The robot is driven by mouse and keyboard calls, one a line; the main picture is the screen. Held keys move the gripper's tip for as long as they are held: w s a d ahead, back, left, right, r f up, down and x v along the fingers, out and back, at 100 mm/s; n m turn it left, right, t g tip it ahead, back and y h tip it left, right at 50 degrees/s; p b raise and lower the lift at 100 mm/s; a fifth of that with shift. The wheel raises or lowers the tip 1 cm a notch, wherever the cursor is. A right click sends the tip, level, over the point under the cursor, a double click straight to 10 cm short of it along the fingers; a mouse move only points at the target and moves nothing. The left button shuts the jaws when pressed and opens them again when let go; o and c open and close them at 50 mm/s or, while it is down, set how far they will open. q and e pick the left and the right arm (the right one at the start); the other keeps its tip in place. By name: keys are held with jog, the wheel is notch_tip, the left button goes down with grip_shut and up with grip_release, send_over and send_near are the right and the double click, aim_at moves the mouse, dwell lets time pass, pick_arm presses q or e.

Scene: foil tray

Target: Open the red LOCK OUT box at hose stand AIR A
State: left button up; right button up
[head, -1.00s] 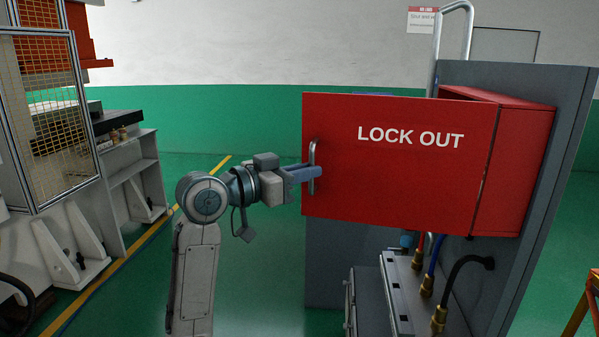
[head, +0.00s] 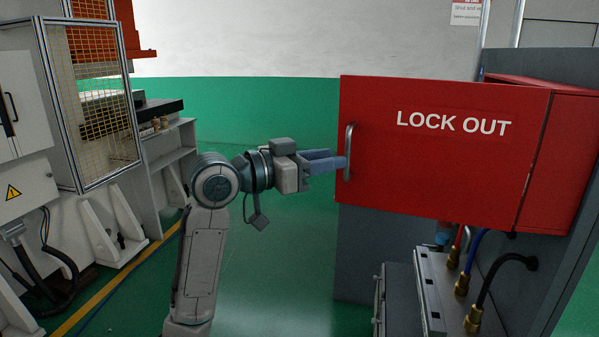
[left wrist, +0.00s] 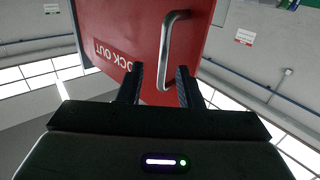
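The red LOCK OUT box (head: 574,165) is mounted on the grey stand at the right of the head view. Its door (head: 440,180), lettered LOCK OUT, is swung outward from the box body, hinged at the right. The door's outer face is towards me and hides the inside. A metal bar handle (head: 348,153) stands near the door's left edge. My left gripper (head: 343,161) is at the handle, its fingertips close to the bar. In the left wrist view its two fingers (left wrist: 160,86) are apart, with the handle (left wrist: 168,50) just ahead between them. Contact is unclear. My right gripper is out of view.
Hoses with brass fittings (head: 462,283) hang below the box, beside a grey metal unit (head: 430,290). A caged machine (head: 95,110) and white cabinet (head: 28,190) stand at the left. Green floor (head: 275,270) is clear between machine and stand.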

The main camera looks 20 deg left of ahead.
pick_arm(q)
jog(key=b+v, duration=0.2)
jog(key=v, duration=0.4)
jog(key=shift+d, duration=0.1)
dwell(0.4)
